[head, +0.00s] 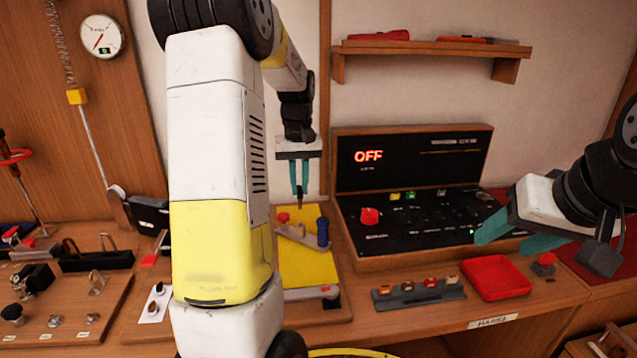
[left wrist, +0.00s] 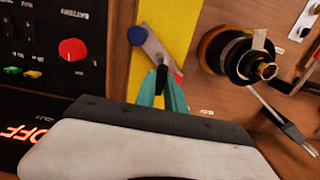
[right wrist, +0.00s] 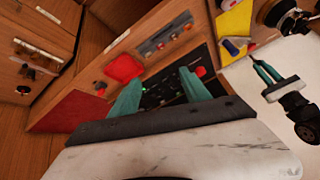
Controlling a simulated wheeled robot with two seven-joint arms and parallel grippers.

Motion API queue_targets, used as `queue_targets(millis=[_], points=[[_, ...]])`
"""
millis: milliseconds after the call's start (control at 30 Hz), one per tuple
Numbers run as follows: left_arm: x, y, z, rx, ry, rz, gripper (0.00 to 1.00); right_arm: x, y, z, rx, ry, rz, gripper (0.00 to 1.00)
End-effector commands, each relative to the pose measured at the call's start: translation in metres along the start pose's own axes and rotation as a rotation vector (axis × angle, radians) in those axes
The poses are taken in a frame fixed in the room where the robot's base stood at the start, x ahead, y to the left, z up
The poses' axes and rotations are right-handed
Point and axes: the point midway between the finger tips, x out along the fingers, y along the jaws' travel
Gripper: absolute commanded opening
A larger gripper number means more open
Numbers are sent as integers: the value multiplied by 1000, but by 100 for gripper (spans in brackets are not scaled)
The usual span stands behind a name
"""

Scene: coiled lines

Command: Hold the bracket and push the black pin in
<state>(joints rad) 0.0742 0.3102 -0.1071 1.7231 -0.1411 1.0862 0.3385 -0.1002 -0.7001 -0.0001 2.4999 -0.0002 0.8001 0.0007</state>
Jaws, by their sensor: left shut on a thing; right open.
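The grey bracket (head: 298,237) lies on a yellow board (head: 310,262). It has a blue cylinder (head: 322,232) at one end and a red knob (head: 283,218) at the other. My left gripper (head: 299,191) points down over the bracket's middle, its fingers shut on a narrow black piece, which looks like the black pin (left wrist: 161,77). In the left wrist view the pin's far end meets the bracket (left wrist: 155,48); how deep it sits is hidden. My right gripper (head: 516,238) is open and empty, in front of the control panel, well right of the bracket.
The control panel (head: 415,225), its display reading OFF, stands behind. A red tray (head: 496,278) and a grey rack (head: 419,295) with several small parts lie at the front right. Tools and fittings crowd the left bench. My left arm hides part of the bench.

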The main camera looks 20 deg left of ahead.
Motion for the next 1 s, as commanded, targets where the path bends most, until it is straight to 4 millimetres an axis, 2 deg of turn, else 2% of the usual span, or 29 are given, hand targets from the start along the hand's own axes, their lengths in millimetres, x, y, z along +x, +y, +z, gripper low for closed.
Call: queue_targets(millis=[133, 233, 467, 700, 833, 1000], points=[[0, 0, 0, 0, 0, 0, 0, 4, -3, -8, 5, -16, -1, 55], [0, 0, 0, 0, 0, 0, 0, 12, -9, -21, 15, -44, 2, 55], [0, 0, 0, 0, 0, 0, 0, 52, -43, -66, 52, -127, 33, 55], [0, 0, 0, 0, 0, 0, 0, 110, -100, -102, 79, -180, 89, 55], [0, 0, 0, 0, 0, 0, 0, 146, -140, -112, 86, -194, 124, 55], [0, 0, 0, 0, 0, 0, 0, 196, -198, -113, 90, -194, 169, 55]])
